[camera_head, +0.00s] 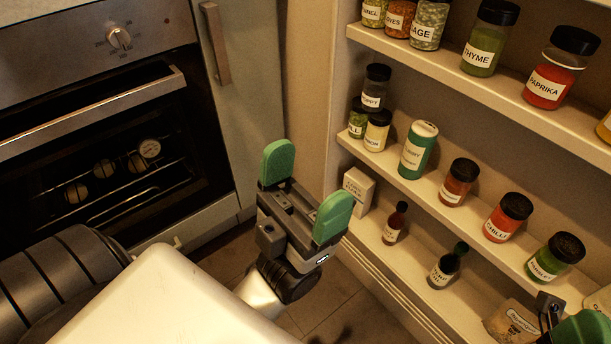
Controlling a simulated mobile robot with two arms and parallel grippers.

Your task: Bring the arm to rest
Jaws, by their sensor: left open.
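My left gripper (306,191) is in the middle of the head view, in front of the spice shelves. Its two green fingertips stand wide apart with nothing between them, so it is open and empty. Its wrist points up and away from the white part of my body in the foreground. My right gripper (577,325) shows only in part at the bottom right corner, with one green fingertip and a dark piece in view. The rest of it is cut off by the frame edge.
Shelves (447,201) with several spice jars stand at the right, including a paprika jar (560,68) and a green canister (418,150). Small dark bottles (395,223) are on the lowest shelf. An oven (95,120) is at the left. Tiled floor (345,310) lies below.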

